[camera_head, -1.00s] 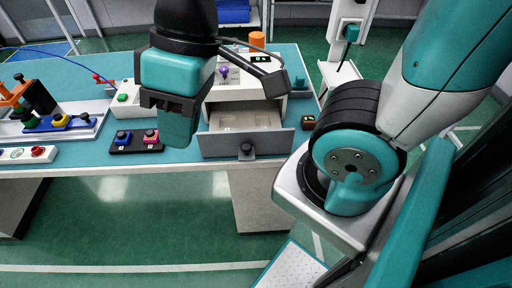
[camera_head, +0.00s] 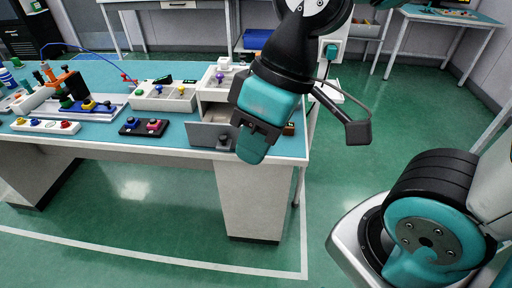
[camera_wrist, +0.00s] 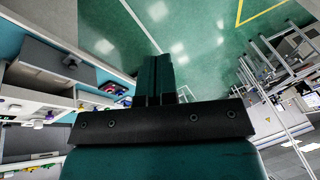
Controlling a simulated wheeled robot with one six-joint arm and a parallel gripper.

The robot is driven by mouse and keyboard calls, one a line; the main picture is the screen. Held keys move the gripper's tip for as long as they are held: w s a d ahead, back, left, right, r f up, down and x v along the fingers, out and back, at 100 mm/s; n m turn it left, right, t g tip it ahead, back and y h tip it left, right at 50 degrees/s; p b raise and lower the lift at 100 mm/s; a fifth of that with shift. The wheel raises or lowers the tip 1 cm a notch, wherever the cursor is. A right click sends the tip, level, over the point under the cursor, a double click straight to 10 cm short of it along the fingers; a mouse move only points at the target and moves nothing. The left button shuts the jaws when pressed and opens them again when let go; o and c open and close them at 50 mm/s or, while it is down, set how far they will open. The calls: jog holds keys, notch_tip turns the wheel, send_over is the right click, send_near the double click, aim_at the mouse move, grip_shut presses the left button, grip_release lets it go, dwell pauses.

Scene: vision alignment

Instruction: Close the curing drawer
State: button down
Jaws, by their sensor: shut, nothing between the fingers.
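The curing drawer (camera_head: 205,136) has a grey front with a dark round knob and stands open at the table's front edge. Its pale inside shows between the front and its white cabinet (camera_head: 212,92). My gripper (camera_head: 250,155) is shut and empty. It hangs pointing down, covering the right end of the drawer front in the head view; I cannot tell whether it touches. In the wrist view the closed fingers (camera_wrist: 156,78) are over green floor, and the drawer front (camera_wrist: 48,58) with its knob (camera_wrist: 72,62) is to the left, apart from them.
The blue-topped table (camera_head: 100,148) also carries a dark button box (camera_head: 143,127), a white button strip (camera_head: 45,126) and a white control box (camera_head: 163,96). Green floor (camera_head: 130,210) in front of the table is free. A metal frame (camera_wrist: 265,75) shows at right in the wrist view.

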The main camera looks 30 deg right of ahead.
jog(key=w+d+f+n+t+b, duration=0.3)
jog(key=w+d+f+n+b, duration=0.1)
jog(key=w+f+b, duration=0.55)
jog(key=n+t+h+b, duration=0.1)
jog(key=n+t+b, duration=0.1)
jog(key=n, duration=0.1)
send_near(221, 147)
notch_tip(221, 147, down, 4)
jog(key=s+a, duration=0.2)
jog(key=shift+w+d+t, duration=0.15)
jog(key=shift+w, duration=0.8)
jog(key=shift+w+d+t, duration=0.15)
jog(key=shift+w, duration=0.8)
